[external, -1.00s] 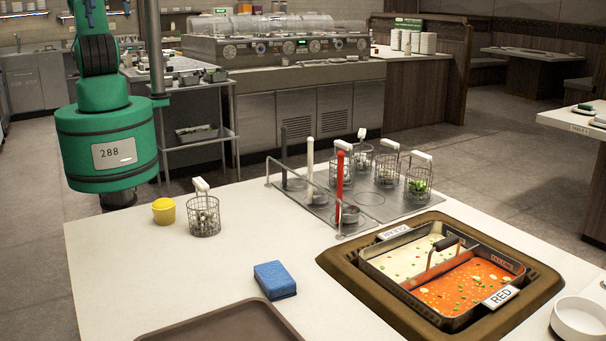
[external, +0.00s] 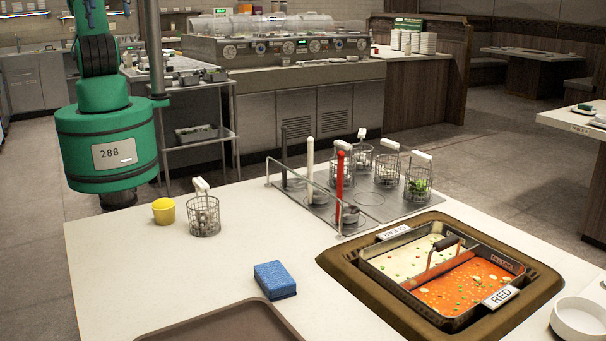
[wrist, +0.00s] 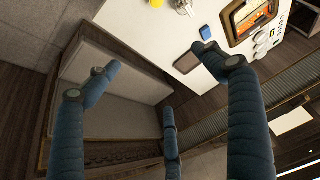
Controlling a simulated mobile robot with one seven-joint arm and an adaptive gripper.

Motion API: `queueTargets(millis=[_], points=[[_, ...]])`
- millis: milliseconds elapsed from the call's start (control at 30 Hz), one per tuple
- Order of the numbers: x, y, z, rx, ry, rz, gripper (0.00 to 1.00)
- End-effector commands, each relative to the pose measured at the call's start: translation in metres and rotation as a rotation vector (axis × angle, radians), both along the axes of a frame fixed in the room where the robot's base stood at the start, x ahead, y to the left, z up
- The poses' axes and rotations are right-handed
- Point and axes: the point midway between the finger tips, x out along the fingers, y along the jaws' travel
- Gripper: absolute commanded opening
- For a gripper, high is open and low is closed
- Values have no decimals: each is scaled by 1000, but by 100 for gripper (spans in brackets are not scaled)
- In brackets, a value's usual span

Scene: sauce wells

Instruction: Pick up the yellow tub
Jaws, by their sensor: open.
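The yellow tub (external: 164,211) is a small round tub standing on the white table near its left far edge, left of a wire basket with a white handle. It also shows at the top edge of the wrist view (wrist: 157,3), partly cut off. My gripper (wrist: 160,85) shows in the wrist view with its blue padded fingers spread apart, open and empty. It is well away from the tub, with the floor and a bench beyond it. In the external view my gripper cannot be seen; a green part of my arm is at the left.
A wire basket (external: 204,216) stands close beside the tub on its right. A blue sponge (external: 275,280) and a brown tray (external: 218,322) lie nearer. A pan of white and red soup (external: 462,314) is set into the table at right. The table's left front area is clear.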

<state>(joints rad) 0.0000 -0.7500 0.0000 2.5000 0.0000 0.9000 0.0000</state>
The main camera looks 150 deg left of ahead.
Motion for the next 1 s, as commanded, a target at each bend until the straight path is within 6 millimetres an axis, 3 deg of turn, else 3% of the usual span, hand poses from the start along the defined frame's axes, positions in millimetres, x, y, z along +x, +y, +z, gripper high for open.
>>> queueTargets(millis=[400,467,833,1000], points=[[0,0,0,0,0,0,82],[0,0,0,0,0,0,73],[2,0,-1,3,3,-3,73],[13,2,-10,18,25,-28,73]])
